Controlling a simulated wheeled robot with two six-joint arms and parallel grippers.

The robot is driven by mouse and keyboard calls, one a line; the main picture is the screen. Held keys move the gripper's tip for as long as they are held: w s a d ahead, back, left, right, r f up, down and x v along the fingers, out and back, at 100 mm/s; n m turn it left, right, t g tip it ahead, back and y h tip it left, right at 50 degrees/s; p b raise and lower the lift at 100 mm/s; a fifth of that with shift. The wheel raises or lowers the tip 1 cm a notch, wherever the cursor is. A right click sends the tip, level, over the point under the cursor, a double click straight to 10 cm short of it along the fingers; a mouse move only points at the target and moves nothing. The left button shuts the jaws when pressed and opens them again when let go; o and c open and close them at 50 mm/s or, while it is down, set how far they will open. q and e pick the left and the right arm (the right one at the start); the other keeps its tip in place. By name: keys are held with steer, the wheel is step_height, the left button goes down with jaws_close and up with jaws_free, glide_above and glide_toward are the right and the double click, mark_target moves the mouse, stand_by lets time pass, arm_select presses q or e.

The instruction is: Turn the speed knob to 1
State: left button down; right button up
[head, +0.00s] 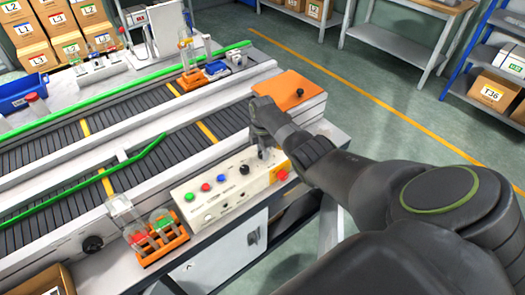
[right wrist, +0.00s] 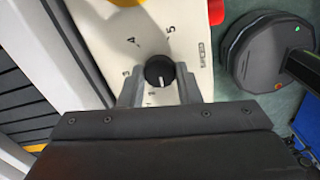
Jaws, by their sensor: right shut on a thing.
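The speed knob (right wrist: 160,70) is black and round with a white pointer line. In the right wrist view its pointer aims down the picture, toward my gripper. The printed 3, 4 and 5 read clearly around it; marks below the knob are too small to read surely. My right gripper (right wrist: 158,86) is shut on the knob, one finger on each side. In the head view my right gripper (head: 263,151) reaches down to the right part of the cream control panel (head: 222,204) and mostly hides the knob. My left gripper is not in view.
A red button (head: 282,175) on yellow sits close to the right of the gripper. Coloured buttons and another black knob (head: 244,170) lie to its left. An orange rack (head: 160,242) with flasks stands at the panel's left.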

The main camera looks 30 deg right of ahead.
steer(key=n, duration=0.6)
steer(key=shift+b, duration=0.3)
steer(key=shift+n, duration=0.3)
steer(key=o, duration=1)
steer(key=shift+c, duration=0.2)
steer(key=shift+r, duration=0.5)
step_height(320, 180, up, 16)
steer(key=b, duration=0.1)
steer(key=shift+r+b, duration=0.2)
steer(key=shift+b, duration=0.2)
